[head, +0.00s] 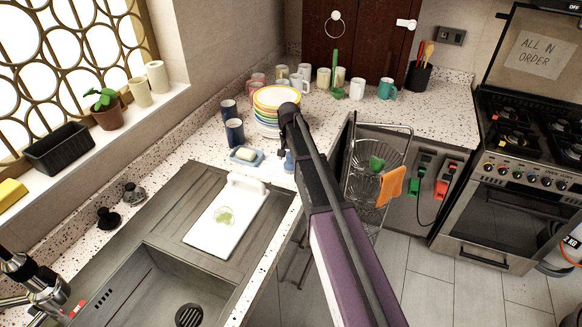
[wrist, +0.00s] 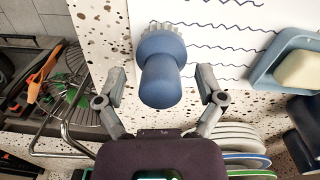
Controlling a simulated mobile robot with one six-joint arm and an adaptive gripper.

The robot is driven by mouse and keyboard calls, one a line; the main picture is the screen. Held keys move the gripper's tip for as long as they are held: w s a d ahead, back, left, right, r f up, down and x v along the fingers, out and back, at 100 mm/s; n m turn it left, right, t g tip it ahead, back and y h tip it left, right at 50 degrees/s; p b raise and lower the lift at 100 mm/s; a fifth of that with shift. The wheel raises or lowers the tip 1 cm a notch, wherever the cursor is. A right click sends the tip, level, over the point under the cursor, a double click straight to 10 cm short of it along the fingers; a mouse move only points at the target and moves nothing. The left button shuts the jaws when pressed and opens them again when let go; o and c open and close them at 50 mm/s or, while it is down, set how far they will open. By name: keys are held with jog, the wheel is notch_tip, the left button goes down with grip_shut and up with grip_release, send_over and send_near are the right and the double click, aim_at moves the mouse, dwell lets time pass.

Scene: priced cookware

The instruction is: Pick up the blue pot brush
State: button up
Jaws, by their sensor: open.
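The blue pot brush (wrist: 161,82) stands on the counter in the wrist view, its rounded handle towards me and its pale bristles showing at the far edge. The two fingers of my gripper (wrist: 160,98) are open, one on each side of the handle, with a gap on both sides. In the head view a small part of the blue brush (head: 289,161) shows at the counter's edge beside my arm. The fingers are mostly hidden by my arm there.
A blue soap dish (head: 246,163) with pale soap lies left of the brush. Stacked plates (head: 268,122) and dark blue mugs (head: 235,132) stand close behind. A white board (head: 225,215) lies by the sink.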

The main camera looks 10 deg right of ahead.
dwell(0.5)
grip_shut()
